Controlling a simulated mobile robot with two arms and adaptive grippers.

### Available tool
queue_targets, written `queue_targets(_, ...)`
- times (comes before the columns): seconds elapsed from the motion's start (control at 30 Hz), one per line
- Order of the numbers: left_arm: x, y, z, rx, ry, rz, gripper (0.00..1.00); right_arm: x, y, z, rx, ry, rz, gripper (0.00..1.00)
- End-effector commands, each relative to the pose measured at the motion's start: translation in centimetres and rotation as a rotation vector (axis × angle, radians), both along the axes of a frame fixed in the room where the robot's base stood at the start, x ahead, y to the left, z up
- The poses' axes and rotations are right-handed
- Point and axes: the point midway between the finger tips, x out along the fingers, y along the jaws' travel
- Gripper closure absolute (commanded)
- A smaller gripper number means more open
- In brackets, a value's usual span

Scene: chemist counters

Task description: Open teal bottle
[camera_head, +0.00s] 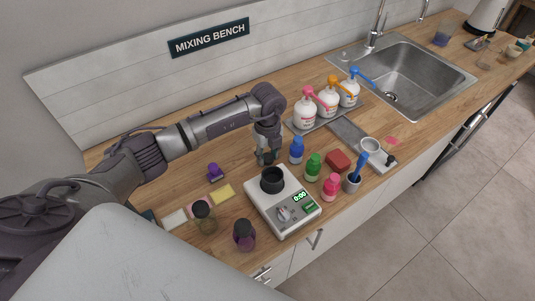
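My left gripper (266,160) points down over the bench, behind a black cup on the scale and left of a blue bottle (296,150). Its fingertips are small and dark here, with a hint of teal between them, so I cannot tell whether they are open or shut on a bottle. No teal bottle shows clearly. A green bottle (313,167) and a pink bottle (331,187) stand in a row with the blue one, all capped. My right gripper is out of view.
The white scale (262,207) carries the black cup (272,181). Two dark-capped jars (244,236) and a purple item (215,172) stand to the left. Pump bottles (305,115) stand on a tray behind. A sink (420,85) is at the back right.

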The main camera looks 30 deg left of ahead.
Motion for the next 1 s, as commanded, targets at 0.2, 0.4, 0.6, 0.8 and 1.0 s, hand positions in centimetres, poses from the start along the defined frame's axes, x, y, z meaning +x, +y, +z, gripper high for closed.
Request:
queue_targets(0.2, 0.0, 0.0, 0.0, 0.001, 0.001, 0.000, 0.37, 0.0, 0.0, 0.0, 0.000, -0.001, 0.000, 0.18)
queue_targets(0.4, 0.0, 0.0, 0.1, 0.001, 0.001, 0.000, 0.37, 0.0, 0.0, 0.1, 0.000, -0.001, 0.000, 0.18)
queue_targets(0.6, 0.1, 0.1, 1.7, 0.001, -0.004, -0.001, 0.37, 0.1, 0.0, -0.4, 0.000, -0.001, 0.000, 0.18)
queue_targets(0.8, 0.2, 0.1, 6.0, 0.000, -0.007, 0.000, 0.37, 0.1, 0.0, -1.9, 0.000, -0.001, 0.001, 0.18)
queue_targets(1.0, 0.1, 0.0, 9.9, 0.000, -0.005, -0.001, 0.37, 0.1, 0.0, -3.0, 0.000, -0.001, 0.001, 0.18)
